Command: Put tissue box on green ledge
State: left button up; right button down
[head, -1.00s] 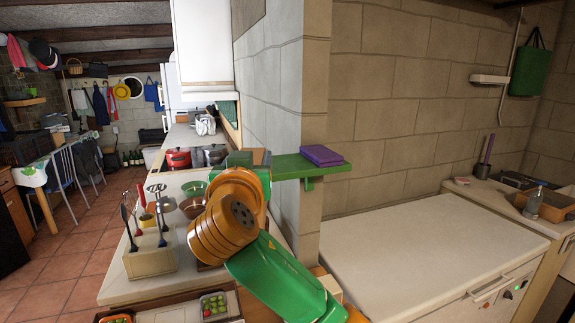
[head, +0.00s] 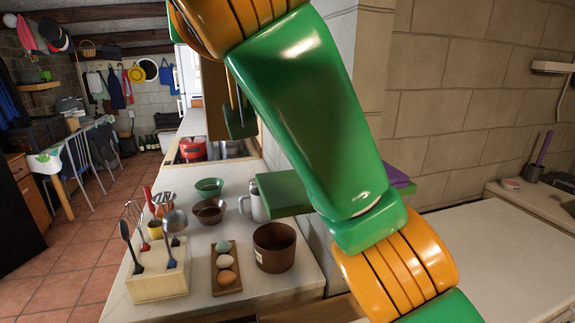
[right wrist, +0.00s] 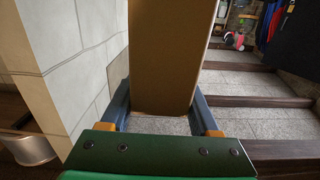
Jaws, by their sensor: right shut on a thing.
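The green ledge (head: 283,193) juts out from the wall corner at mid picture. My right arm crosses in front of it and hides its middle. A purple thing (head: 399,178) lies on the ledge's right part, partly hidden by my arm. My right gripper (head: 236,108) is up and left of the ledge in the head view, mostly behind my arm. It is shut on a plain brown box (head: 214,95), which I take for the tissue box. The box stands between both fingers in the right wrist view (right wrist: 165,60). My left gripper is out of view.
Below the ledge, the counter (head: 205,245) holds a brown pot (head: 274,247), an egg tray (head: 226,280), a utensil holder (head: 158,283), bowls (head: 209,210) and a mug (head: 256,205). The wall corner (head: 373,70) is close to my arm. A pale worktop (head: 500,240) at right looks clear.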

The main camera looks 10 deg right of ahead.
jog(key=shift+w+d+f, duration=0.15)
jog(key=shift+w+d, duration=0.2)
jog(key=shift+w, duration=0.15)
jog(key=w+d+f+p, duration=0.3)
jog(key=d+f, duration=0.8)
jog(key=f, duration=0.1)
jog(key=shift+w+d+p, duration=0.25)
jog(key=shift+w+p, duration=0.05)
jog(key=shift+p, duration=0.1)
jog(key=shift+c, duration=0.6)
grip_release()
jog(key=shift+w, duration=0.1)
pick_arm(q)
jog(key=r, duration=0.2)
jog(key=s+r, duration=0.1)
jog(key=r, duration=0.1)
pick_arm(e)
jog(key=shift+a, duration=0.1)
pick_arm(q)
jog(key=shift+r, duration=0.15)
pick_arm(e)
jog(key=shift+r, duration=0.1)
